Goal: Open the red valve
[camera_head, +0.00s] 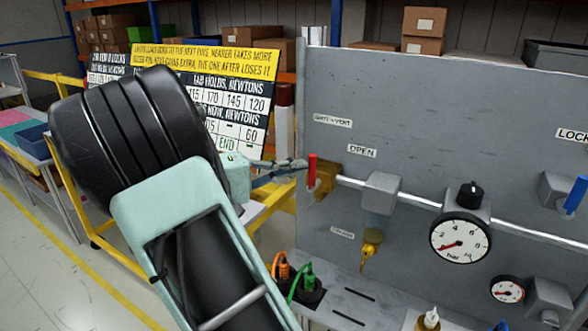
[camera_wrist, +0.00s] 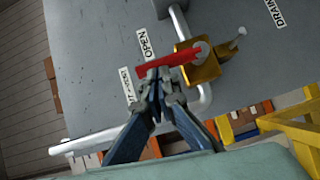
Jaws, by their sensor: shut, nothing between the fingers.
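The red valve has a red lever handle (camera_head: 312,170) on a brass body (camera_head: 326,182) at the left edge of the grey panel (camera_head: 440,110). In the head view the lever stands upright, crosswise to the silver pipe. In the wrist view the lever (camera_wrist: 180,58) runs from the brass body (camera_wrist: 205,68) toward the left. My gripper (camera_head: 301,164) is shut and empty, its tips right beside the lever. In the wrist view my gripper (camera_wrist: 160,72) is just below the lever's free half; I cannot tell whether it touches. An OPEN label (camera_head: 362,151) is right of the lever.
The silver pipe (camera_head: 415,202) runs right past a pressure gauge (camera_head: 461,240) and a blue handle (camera_head: 576,194). Orange and green plugs (camera_head: 308,276) are below. A sign board (camera_head: 205,65) and yellow rail (camera_head: 60,78) stand left, behind my arm.

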